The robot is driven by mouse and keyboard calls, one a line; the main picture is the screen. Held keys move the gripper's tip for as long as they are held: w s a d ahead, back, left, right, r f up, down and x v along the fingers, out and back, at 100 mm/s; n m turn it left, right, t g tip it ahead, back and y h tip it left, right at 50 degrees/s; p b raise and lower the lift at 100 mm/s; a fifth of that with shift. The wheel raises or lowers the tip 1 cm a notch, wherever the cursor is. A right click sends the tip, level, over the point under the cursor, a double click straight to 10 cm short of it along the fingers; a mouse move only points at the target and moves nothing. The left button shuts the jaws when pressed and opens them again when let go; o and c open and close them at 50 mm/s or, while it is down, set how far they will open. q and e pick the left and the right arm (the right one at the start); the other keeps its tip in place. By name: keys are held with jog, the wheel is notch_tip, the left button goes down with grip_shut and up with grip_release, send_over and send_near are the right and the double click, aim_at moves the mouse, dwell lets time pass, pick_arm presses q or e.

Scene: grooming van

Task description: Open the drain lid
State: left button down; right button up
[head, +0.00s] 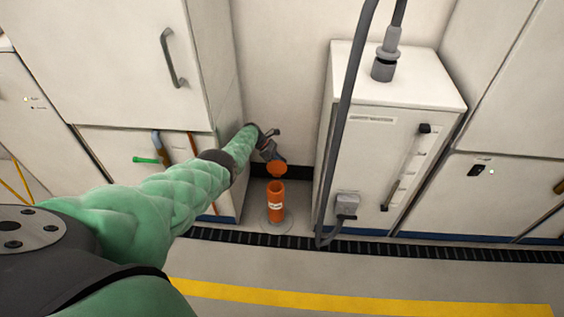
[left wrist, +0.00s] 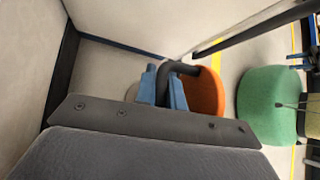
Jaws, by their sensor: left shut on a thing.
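The drain is an orange upright pipe (head: 275,203) with a pale label, standing on a round floor plate in the gap between two cabinets. Its orange lid (head: 277,168) shows just above and behind the pipe's mouth, tilted up with a small gap between them. My left gripper (head: 268,147) reaches down to the lid from the upper left. In the left wrist view, the blue fingers of my left gripper (left wrist: 163,82) are shut on a dark curved handle (left wrist: 187,68) beside the round orange lid (left wrist: 207,95). Any hinge is hidden. My right gripper is not in view.
A white cabinet (head: 385,150) stands close on the right of the drain, with a thick grey hose (head: 345,125) hanging down its front. Another cabinet (head: 118,65) stands on the left. A black floor grating (head: 400,248) and yellow line (head: 350,300) cross the clear floor.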

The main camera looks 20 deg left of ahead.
pick_arm(q)
jog(key=shift+f, duration=0.1)
dwell(0.3)
jog(key=c, duration=1.5)
grip_release()
